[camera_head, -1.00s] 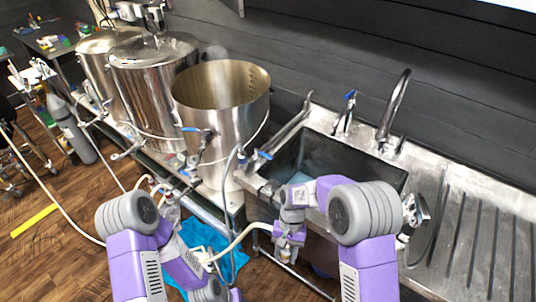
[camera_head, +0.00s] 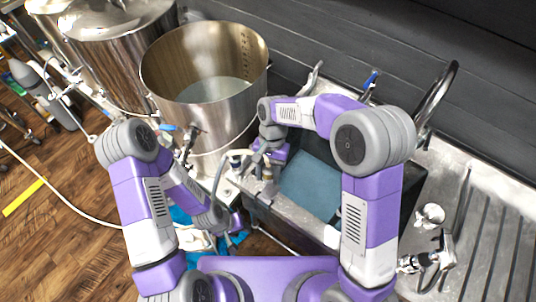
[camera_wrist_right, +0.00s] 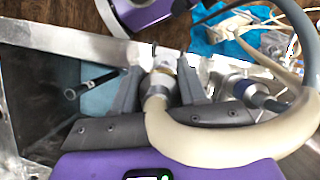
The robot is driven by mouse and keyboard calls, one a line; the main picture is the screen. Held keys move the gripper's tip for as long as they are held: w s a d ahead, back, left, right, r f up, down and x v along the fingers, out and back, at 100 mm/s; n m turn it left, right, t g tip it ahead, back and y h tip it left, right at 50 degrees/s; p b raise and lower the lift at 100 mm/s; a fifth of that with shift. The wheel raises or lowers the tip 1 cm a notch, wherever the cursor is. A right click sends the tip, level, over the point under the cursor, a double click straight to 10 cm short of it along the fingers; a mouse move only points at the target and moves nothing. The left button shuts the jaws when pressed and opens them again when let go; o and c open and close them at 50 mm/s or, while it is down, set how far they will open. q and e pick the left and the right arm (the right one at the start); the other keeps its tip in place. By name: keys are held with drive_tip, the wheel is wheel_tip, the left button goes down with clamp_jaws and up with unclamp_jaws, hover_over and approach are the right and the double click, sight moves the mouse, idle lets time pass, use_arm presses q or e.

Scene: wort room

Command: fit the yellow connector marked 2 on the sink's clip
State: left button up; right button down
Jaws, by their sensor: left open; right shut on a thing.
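My right gripper (camera_head: 266,166) is over the sink's front rim. In the right wrist view its two dark fingers (camera_wrist_right: 158,84) are shut on the metal end fitting (camera_wrist_right: 161,82) of a thick cream hose (camera_wrist_right: 215,142). A yellowish band shows on this fitting; I take it for the yellow connector, but no number is readable. The sink (camera_head: 290,221) lies beside it, its rim running close beneath the fitting in the wrist view. I cannot make out the clip or whether the fitting touches it. My left gripper (camera_head: 232,226) is lower, in front of the sink, open, its fingers hard to make out.
A second fitting with a blue band (camera_wrist_right: 238,88) and grey hose is close right of my right gripper. An open steel pot (camera_head: 205,100) stands left of the sink. A tap (camera_head: 436,95) rises behind the sink. A blue cloth (camera_wrist_right: 225,30) lies on the floor.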

drive_tip(key=shift+s+f+b, duration=0.35)
drive_tip(key=shift+s+b, duration=0.05)
drive_tip(key=shift+f+b, duration=0.3)
drive_tip(key=shift+f, duration=0.1)
wheel_tip(320, 180, down, 4)
drive_tip(key=b, duration=0.3)
drive_tip(key=shift+f+b, duration=0.55)
drive_tip(key=shift+f, duration=0.2)
use_arm(q)
drive_tip(key=f, duration=0.5)
drive_tip(key=shift+s+f, duration=0.2)
drive_tip(key=shift+s, duration=0.1)
drive_tip(key=shift+r, duration=0.2)
drive_tip(key=shift+f+b, duration=0.6)
drive_tip(key=shift+f, duration=0.2)
use_arm(e)
drive_tip(key=shift+f, duration=1.3)
drive_tip(key=c, duration=0.5)
unclamp_jaws()
